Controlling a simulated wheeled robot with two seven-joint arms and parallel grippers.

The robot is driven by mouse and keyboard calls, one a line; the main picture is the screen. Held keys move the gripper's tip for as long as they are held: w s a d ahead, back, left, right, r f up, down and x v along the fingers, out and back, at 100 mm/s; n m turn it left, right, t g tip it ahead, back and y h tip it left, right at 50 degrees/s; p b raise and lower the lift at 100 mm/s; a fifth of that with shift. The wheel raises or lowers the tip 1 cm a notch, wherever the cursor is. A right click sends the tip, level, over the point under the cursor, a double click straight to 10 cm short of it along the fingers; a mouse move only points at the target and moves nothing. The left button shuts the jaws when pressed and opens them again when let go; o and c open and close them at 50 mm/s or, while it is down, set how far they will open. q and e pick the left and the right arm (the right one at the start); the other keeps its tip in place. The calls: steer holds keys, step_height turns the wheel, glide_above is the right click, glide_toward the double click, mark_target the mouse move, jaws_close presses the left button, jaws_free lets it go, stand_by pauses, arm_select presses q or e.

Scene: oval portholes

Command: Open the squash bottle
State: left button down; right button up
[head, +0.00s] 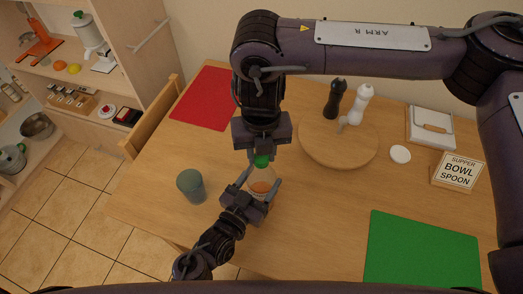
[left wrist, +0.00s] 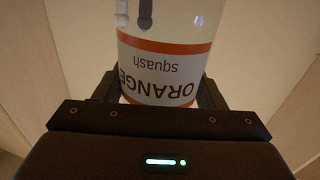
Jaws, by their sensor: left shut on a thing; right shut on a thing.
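My right gripper (head: 262,156) comes down from above and is shut on the green cap. The right fingers partly hide the cap. I cannot tell whether the cap has turned.
A grey-blue cup (head: 191,185) stands close to the left of the bottle. A round wooden board (head: 335,150) with dark and white mills is at the back right.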

steer(key=n, duration=0.6)
steer(key=shift+n, duration=0.4)
steer(key=n, duration=1.9)
steer(key=shift+s+n, duration=0.1)
steer(key=shift+n, duration=0.2)
steer(key=shift+r, duration=0.2)
steer(key=shift+r, duration=0.95)
